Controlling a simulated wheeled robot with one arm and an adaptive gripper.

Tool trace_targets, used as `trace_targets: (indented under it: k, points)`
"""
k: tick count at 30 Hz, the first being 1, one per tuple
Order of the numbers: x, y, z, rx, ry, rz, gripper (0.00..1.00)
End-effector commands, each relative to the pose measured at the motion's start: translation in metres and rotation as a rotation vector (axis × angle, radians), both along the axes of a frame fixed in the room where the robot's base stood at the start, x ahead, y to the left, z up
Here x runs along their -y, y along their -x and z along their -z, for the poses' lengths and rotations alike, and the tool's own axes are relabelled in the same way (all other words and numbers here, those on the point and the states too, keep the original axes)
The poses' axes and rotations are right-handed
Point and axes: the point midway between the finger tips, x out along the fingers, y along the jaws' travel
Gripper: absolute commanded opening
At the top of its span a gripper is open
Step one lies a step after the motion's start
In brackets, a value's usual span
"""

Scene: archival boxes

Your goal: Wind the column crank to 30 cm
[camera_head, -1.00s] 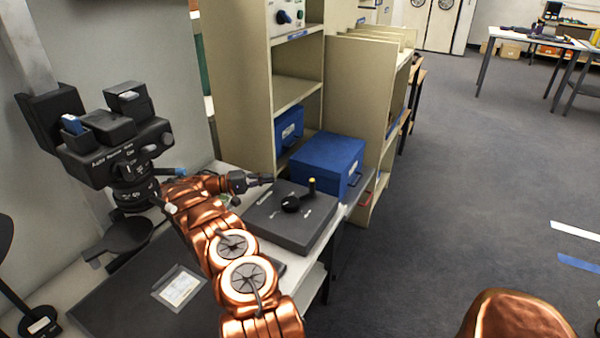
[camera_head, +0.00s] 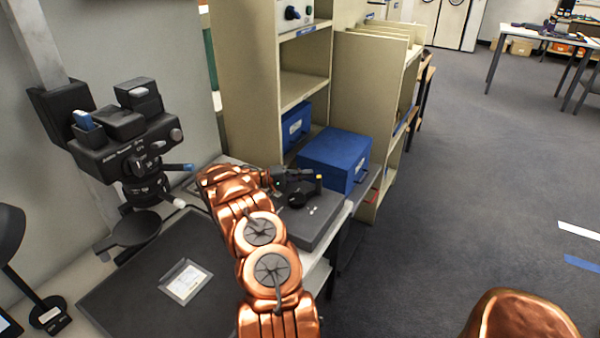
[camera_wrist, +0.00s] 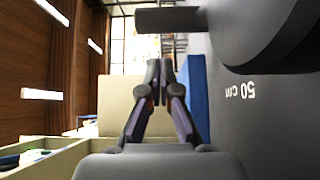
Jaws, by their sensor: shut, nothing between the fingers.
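The crank (camera_head: 297,200) is a dark round hub with an arm and an upright post handle (camera_head: 319,184), on top of a dark grey box (camera_head: 322,228). In the wrist view the crank's hub (camera_wrist: 265,30) fills the upper right, and its handle (camera_wrist: 168,20) sticks out to the left. A "50 cm" mark (camera_wrist: 241,90) shows on the box top. My gripper (camera_head: 310,174) is beside the crank at its far side, close to the handle. In the wrist view my gripper's fingertips (camera_wrist: 158,68) are together, empty and apart from the handle. Other scale marks are too small to read.
A column (camera_head: 37,38) carrying a black camera unit (camera_head: 122,135) stands left. A blue box (camera_head: 335,158) sits just behind the crank box, before beige shelving (camera_head: 250,90). A dark mat with a small card (camera_head: 186,282) lies in front. Open floor is to the right.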

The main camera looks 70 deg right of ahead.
Motion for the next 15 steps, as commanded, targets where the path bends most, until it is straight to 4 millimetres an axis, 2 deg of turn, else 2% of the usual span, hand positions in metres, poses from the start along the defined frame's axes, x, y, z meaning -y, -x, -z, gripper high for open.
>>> trace_targets:
  k: [15]
  points:
    - [-0.014, 0.015, 0.000, -0.001, 0.001, -0.002, 0.00]
